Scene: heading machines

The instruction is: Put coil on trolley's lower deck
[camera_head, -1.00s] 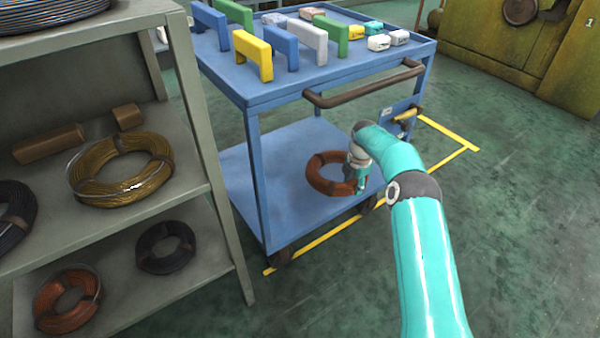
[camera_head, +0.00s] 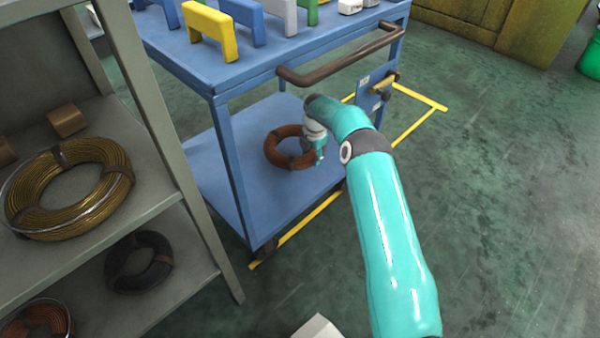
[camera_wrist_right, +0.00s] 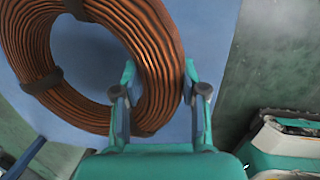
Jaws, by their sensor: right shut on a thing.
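A reddish-brown wire coil (camera_head: 283,153) is at the blue trolley's lower deck (camera_head: 262,197). I cannot tell whether it rests on the deck or is held just above it. The trolley's upper deck (camera_head: 262,70) is above it. My right gripper (camera_head: 318,160) reaches in under the trolley's handle. In the right wrist view my right gripper (camera_wrist_right: 158,85) has one finger on each side of the rim of the coil (camera_wrist_right: 95,60) and is shut on it. The blue deck surface shows through the coil's middle. My left gripper is not in view.
A grey shelf rack (camera_head: 180,110) stands at the left with a yellow coil (camera_head: 68,190) and a black coil (camera_head: 138,262). Colored blocks, including a yellow one (camera_head: 208,28), stand on the upper deck. The brown handle (camera_head: 340,60) juts out above my arm.

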